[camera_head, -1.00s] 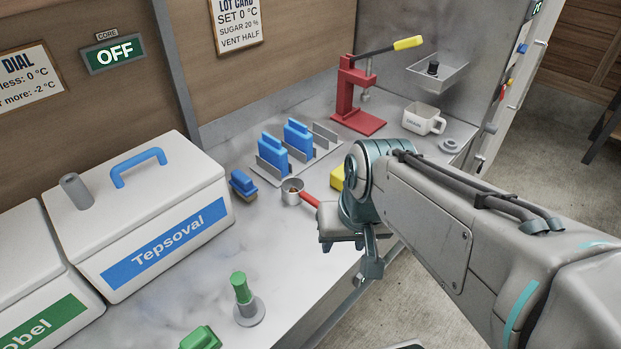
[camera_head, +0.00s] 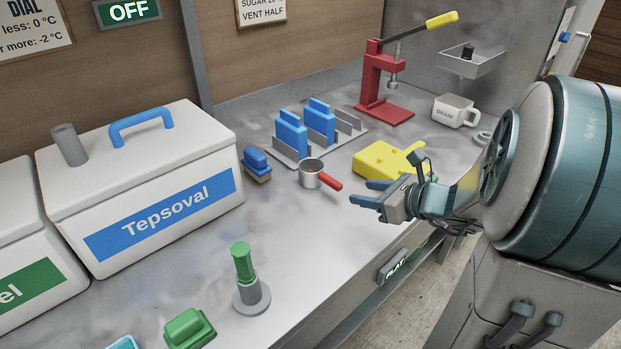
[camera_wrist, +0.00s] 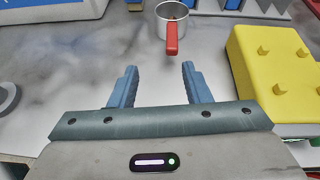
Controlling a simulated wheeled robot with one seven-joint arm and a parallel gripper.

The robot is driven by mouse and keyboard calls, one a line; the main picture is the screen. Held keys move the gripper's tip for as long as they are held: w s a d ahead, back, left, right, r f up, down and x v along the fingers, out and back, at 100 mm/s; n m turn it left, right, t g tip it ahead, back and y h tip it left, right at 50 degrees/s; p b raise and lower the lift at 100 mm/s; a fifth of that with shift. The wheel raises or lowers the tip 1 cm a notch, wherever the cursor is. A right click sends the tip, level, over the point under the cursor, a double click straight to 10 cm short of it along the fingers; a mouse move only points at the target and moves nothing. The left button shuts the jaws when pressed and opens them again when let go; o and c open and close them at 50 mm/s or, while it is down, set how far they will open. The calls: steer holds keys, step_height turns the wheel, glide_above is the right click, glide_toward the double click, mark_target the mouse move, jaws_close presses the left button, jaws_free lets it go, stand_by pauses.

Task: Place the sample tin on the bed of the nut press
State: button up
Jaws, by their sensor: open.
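The sample tin looks to be the small metal cup (camera_head: 309,174) with a red handle, standing upright on the counter.
A yellow pegged block (camera_head: 372,160) lies right of the tin. A rack with blue pieces (camera_head: 320,122) stands behind it, a blue brush (camera_head: 257,161) left.

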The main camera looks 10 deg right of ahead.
mark_target(335, 181)
steer(key=shift+w+d+f+m, duration=0.25)
steer(key=shift+w+d+m, duration=0.05)
steer(key=shift+d+m, duration=0.2)
steer(key=shift+w+f+t+h, duration=0.15)
steer(key=shift+w+t+h, duration=0.1)
steer(key=shift+t+h, duration=0.05)
steer(key=b+x, duration=0.1)
steer(key=x, duration=0.6)
steer(key=shift+w+a, duration=0.1)
steer(key=shift+r+b+x, duration=0.15)
steer(key=shift+x, duration=1.35)
steer(key=shift+r+b+x, duration=0.15)
steer(key=shift+r+x, duration=0.05)
steer(key=shift+x, duration=1.3)
steer(key=shift+w, duration=0.1)
jaws_close()
